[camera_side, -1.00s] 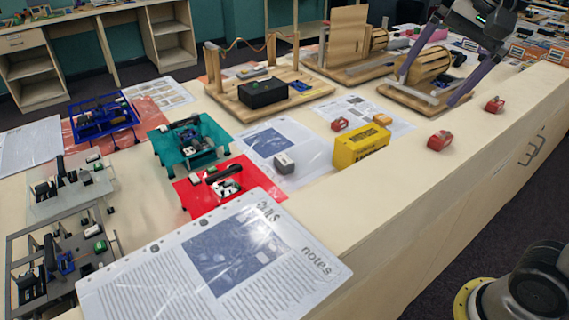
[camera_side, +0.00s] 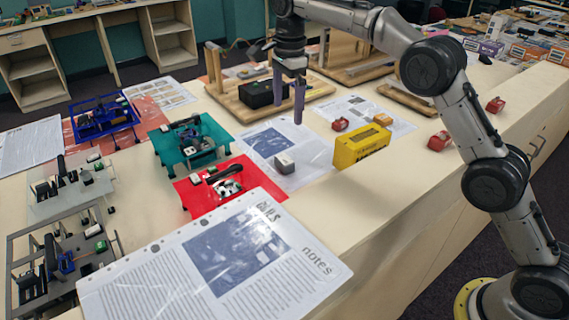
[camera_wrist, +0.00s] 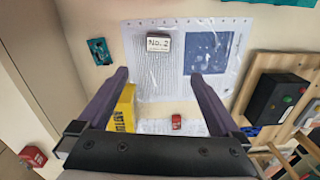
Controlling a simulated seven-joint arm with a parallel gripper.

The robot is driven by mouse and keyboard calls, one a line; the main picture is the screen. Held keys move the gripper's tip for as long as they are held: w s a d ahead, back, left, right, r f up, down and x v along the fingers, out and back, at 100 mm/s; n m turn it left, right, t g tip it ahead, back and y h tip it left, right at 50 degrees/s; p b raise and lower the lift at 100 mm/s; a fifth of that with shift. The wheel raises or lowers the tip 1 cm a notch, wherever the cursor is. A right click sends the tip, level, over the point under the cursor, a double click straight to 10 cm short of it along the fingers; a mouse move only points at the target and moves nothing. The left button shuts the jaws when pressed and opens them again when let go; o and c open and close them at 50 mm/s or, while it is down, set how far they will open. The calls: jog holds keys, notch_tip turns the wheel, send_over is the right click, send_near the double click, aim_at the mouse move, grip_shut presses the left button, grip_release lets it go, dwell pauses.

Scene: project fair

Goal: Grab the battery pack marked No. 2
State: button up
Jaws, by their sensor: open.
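The battery pack marked No. 2 (camera_wrist: 158,43) has a white label on top and dark sides. It lies on a printed sheet in a clear sleeve (camera_wrist: 168,80). In the side view it is the small grey-white block (camera_side: 284,164) on the sheet behind the red board. My gripper (camera_side: 287,112) hangs above the table with its purple fingers pointing down, above and a little behind the pack. In the wrist view the fingers (camera_wrist: 159,76) are spread with nothing between them, and the pack shows beyond the tips.
A yellow box (camera_side: 360,148) stands right of the pack; small red blocks (camera_side: 340,124) (camera_side: 439,141) lie farther right. A black box (camera_side: 264,92) on a wooden board is behind. The red board (camera_side: 228,188) and teal stand (camera_side: 190,145) are left. Bare table lies in front of the yellow box.

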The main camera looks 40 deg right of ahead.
aim_at(284, 159)
jog(key=f, duration=1.5)
jog(key=shift+a+f, duration=0.2)
jog(key=shift+a, duration=0.2)
jog(key=c, duration=1.4)
jog(key=shift+r, duration=0.15)
